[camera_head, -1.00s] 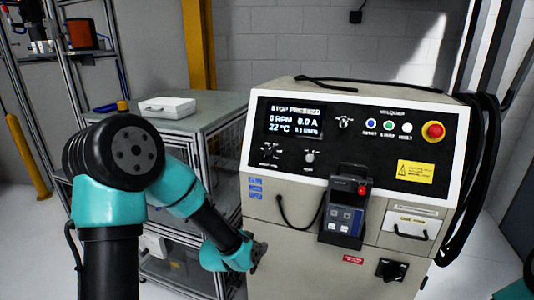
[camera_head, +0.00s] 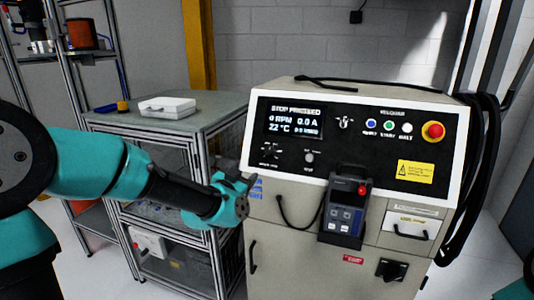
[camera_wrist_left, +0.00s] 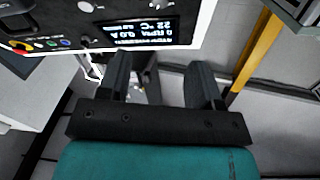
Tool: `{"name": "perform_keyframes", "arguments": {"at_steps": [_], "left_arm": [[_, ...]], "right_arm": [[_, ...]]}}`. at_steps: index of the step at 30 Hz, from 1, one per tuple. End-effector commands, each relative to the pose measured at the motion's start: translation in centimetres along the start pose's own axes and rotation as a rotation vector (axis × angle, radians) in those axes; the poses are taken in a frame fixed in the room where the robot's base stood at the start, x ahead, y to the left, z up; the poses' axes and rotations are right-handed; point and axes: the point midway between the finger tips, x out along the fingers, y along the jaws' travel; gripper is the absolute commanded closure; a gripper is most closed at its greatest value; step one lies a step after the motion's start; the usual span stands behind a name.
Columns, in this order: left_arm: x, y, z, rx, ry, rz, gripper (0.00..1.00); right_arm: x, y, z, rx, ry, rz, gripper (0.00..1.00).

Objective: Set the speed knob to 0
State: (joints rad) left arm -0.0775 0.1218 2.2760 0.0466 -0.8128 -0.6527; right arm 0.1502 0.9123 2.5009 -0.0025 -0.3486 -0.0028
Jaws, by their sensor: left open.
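The grey machine's black panel (camera_head: 385,150) has a small dark dial with marks around it (camera_head: 271,151) below the display at the left; this looks like the speed knob, but its label and setting are too small to read. A lighter knob (camera_head: 310,157) is to its right, and another control (camera_head: 344,122) is beside the display. The display (camera_head: 294,121) reads STOP PRESSED and what looks like 0 RPM. My left gripper (camera_head: 246,190) is open and empty, below and left of the dial, near the machine's left edge. In the left wrist view, its spread fingers (camera_wrist_left: 160,76) point towards the upside-down display (camera_wrist_left: 140,31).
A red emergency button (camera_head: 433,131) is at the panel's right. A handheld unit (camera_head: 345,217) protrudes from the machine's front, with a cable loop beside it. A table (camera_head: 215,105) with a white case (camera_head: 167,107) stands left. Black hoses hang at the machine's right.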

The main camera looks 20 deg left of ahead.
Motion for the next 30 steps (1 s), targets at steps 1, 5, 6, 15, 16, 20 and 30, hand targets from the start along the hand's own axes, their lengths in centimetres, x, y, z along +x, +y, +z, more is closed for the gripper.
{"name": "perform_keyframes", "arguments": {"at_steps": [1, 5, 6, 15, 16, 20, 30], "left_arm": [[0.3, 0.0, 0.0, 0.0, -0.001, 0.0, 0.41], [1.6, 0.0, 0.1, 0.0, -0.001, 0.001, 0.41], [2.2, 0.1, 0.1, 0.0, -0.002, 0.001, 0.41], [7.2, 0.1, 0.1, 0.0, -0.001, 0.001, 0.41], [7.7, 0.1, 0.1, 0.0, -0.001, 0.001, 0.41], [9.9, 0.1, 0.1, 0.0, -0.002, 0.001, 0.41], [15.3, 0.0, 0.1, 0.0, -0.001, 0.001, 0.41]], "right_arm": [[0.0, 0.0, 0.0, 0.0, 0.0, 0.0, 0.57], [0.0, 0.0, 0.0, 0.0, 0.0, 0.0, 0.57], [0.0, 0.0, 0.0, 0.0, 0.0, 0.0, 0.57], [0.0, 0.0, 0.0, 0.0, 0.0, 0.0, 0.57], [0.0, 0.0, 0.0, 0.0, 0.0, 0.0, 0.57], [0.0, 0.0, 0.0, 0.0, 0.0, 0.0, 0.57], [0.0, 0.0, 0.0, 0.0, 0.0, 0.0, 0.57]]}}
